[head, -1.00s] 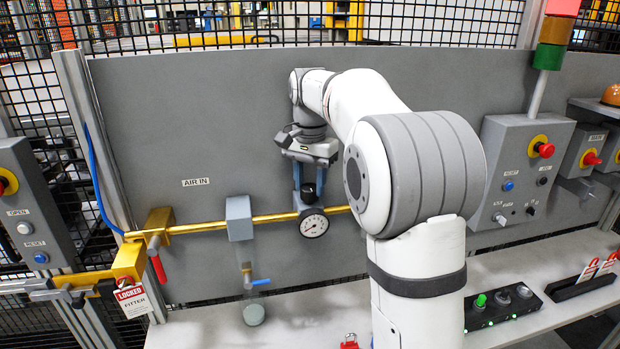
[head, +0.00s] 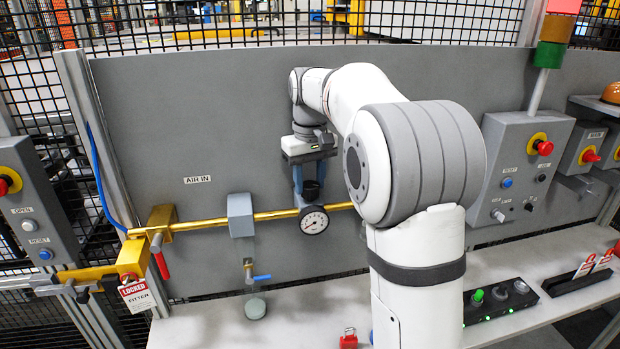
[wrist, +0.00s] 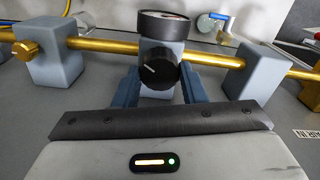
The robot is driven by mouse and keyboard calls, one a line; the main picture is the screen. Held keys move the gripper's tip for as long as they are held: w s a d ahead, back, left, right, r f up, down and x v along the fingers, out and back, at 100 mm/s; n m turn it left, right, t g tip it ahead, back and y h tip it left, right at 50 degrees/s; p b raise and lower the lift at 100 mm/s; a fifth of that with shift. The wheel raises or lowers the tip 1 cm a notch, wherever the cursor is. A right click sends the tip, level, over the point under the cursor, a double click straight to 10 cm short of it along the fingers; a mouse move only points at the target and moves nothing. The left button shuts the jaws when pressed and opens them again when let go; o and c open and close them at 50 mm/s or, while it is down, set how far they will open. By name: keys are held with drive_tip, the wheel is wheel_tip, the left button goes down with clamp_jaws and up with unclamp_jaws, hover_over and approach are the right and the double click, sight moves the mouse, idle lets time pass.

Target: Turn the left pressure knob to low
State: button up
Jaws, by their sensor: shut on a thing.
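The black pressure knob (head: 311,187) sits on a block on the brass pipe, just above a round white gauge (head: 313,222) with a black rim. My gripper (head: 310,178) reaches down from above with its blue-grey fingers on either side of the knob and is shut on it. In the wrist view the knob (wrist: 157,72) shows between the two fingers, with a white pointer line slanting toward the upper left. The gauge (wrist: 165,24) lies beyond it there, its face seen edge-on. The gauge reading is too small to tell.
The brass pipe (head: 272,216) runs along the grey panel. A grey block (head: 240,215) stands to the left on it. A brass knob (wrist: 26,49) shows on another block in the wrist view. A control box (head: 520,165) stands right; my arm hides the panel between.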

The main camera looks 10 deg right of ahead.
sight(309, 184)
drive_tip(key=n, duration=0.5)
drive_tip(key=shift+n, duration=0.3)
drive_tip(key=n, duration=1.5)
drive_tip(key=shift+a+n, duration=0.1)
drive_tip(key=shift+n, duration=0.2)
drive_tip(key=o, duration=1)
drive_tip(key=shift+r+b, duration=0.5)
drive_tip(key=shift+r, duration=3.4)
